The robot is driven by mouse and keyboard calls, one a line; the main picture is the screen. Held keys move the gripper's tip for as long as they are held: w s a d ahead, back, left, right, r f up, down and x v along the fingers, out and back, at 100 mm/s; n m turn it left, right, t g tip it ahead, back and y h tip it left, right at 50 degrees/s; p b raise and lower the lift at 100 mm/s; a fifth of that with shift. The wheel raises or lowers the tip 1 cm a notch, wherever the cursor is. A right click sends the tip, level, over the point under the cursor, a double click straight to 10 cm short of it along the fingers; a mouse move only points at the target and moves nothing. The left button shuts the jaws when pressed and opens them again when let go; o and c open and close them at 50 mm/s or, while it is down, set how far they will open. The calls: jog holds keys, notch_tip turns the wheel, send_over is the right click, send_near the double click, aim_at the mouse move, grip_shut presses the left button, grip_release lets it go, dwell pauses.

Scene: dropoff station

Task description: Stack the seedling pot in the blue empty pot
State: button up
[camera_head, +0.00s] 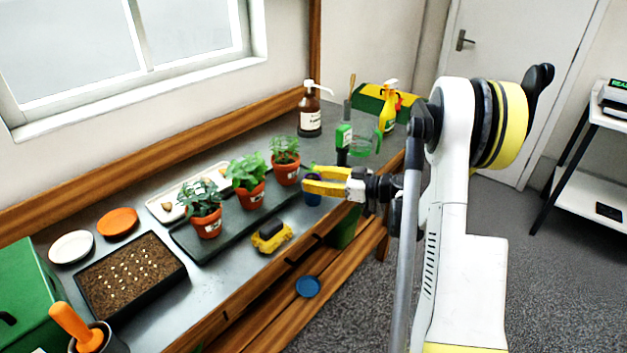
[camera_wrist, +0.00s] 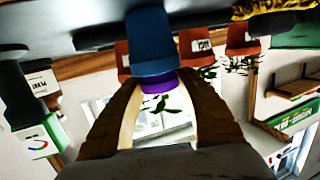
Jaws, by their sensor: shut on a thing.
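A blue pot (camera_head: 313,195) stands near the front edge of the bench, partly hidden by my gripper (camera_head: 311,178). The wrist view, which is upside down, shows the blue pot (camera_wrist: 152,45) upright just past my fingertips. My gripper is shut on a purple seedling pot (camera_wrist: 158,84), whose band shows between the fingers right at the blue pot's rim. Small green leaves (camera_wrist: 168,104) rise from it. The purple pot is lined up with the blue one and looks at least partly inside it; how deep it sits is hidden.
Several terracotta potted plants (camera_head: 250,195) stand on a dark mat left of my gripper. A yellow sponge (camera_head: 271,236) lies in front of them. A green bottle (camera_head: 343,138), spray bottle (camera_head: 388,115) and brown pump bottle (camera_head: 309,115) stand behind. A blue saucer (camera_head: 307,287) lies lower down.

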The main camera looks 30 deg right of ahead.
jog(key=shift+f, duration=0.3)
jog(key=o, duration=1.1)
jog(key=shift+o, duration=0.2)
